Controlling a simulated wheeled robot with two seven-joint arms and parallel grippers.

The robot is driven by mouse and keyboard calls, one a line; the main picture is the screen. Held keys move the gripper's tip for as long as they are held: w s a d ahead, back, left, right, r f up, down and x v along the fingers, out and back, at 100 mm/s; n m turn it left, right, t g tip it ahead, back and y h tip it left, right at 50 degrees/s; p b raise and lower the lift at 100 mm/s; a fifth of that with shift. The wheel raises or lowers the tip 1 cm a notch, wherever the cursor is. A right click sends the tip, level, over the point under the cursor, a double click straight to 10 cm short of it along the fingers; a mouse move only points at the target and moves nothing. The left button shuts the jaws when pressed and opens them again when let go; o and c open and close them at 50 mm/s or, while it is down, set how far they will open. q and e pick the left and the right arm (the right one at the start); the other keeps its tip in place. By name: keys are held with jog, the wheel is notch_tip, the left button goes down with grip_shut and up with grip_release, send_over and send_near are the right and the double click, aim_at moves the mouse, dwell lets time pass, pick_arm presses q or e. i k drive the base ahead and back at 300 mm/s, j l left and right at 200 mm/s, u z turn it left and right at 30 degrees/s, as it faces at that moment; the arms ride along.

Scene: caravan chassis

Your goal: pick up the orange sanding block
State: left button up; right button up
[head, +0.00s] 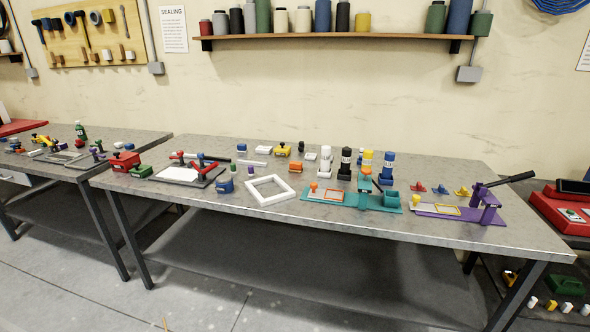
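A small orange block (296,167) that looks like the sanding block sits on the grey workbench (420,238), around the middle of its length. It is behind the white square frame (270,191) and left of the white bottle-like item (325,162). Nothing covers it from this view, though its fine detail is too small to make out. Neither of my grippers shows in the head view.
A teal fixture (385,203) with an orange knob stands in front and to the right. A purple lever press (487,207) is farther right. A yellow-and-black item (282,150) stands just behind the block. The bench's front edge has some bare room.

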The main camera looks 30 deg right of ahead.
aim_at(295, 167)
jog(key=i+j+z, duration=0.2)
jog(key=i+j, duration=0.45)
jog(key=i, duration=0.15)
